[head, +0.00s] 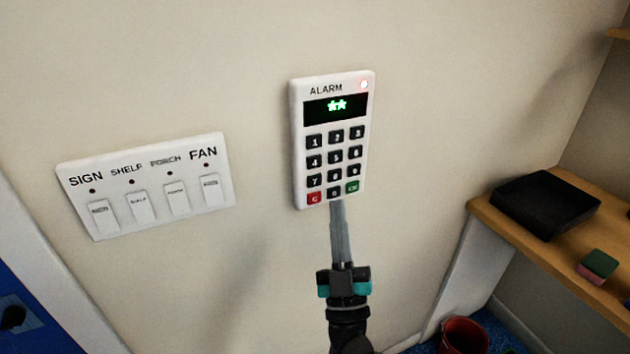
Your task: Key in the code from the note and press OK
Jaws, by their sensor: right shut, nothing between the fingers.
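The white alarm keypad (297,140) is on the wall in the head view. No note is in view. My left gripper is not in view.
A white switch panel (150,190) labelled SIGN, SHELF, PORCH and FAN is on the wall to the left. At the right, a wooden shelf (505,230) holds a black tray (545,203) and a green and pink block (598,266). A red bin (463,335) stands below.

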